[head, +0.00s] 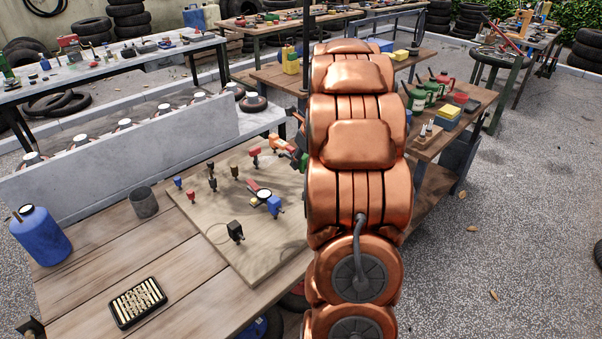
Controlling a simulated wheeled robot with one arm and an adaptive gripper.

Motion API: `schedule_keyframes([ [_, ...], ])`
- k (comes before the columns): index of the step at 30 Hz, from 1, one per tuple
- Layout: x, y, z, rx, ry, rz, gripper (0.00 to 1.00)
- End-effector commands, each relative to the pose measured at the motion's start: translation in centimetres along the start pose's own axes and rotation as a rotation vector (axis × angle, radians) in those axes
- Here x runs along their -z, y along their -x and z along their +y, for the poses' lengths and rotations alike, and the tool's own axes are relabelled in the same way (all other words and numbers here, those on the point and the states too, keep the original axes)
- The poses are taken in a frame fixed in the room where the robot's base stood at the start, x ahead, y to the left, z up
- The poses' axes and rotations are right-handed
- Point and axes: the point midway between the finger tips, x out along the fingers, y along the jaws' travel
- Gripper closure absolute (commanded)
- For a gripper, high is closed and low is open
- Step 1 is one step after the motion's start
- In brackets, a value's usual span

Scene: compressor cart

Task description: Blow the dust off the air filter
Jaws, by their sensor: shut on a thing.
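A black rectangular frame with pale, cream-gold pleats, which looks like the air filter (138,302), lies flat on the wooden table at the lower left. Its pleats look mottled; I cannot tell dust from pleat at this size. My copper-coloured arm rises through the middle of the picture and hides what is behind it. My gripper does not show. An orange, red and green item (284,146) pokes out at the left of my arm, partly hidden; I cannot tell what it is.
A pale board (225,248) carries small blue, red and black fittings and a gauge (263,194). A grey cup (143,202) and a blue jug (40,235) stand left of it. A grey panel (120,150) runs behind. A bench at right holds green cans (418,101).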

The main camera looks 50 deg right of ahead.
Motion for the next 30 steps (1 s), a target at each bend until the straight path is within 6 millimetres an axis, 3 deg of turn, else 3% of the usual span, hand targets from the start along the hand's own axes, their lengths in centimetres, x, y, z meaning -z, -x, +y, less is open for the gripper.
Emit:
schedule_keyframes([
  [19,-2.1,5.3,0.0,-0.001,-0.001,0.001,1.00],
  [30,-2.2,5.6,0.0,-0.001,-0.001,0.001,1.00],
])
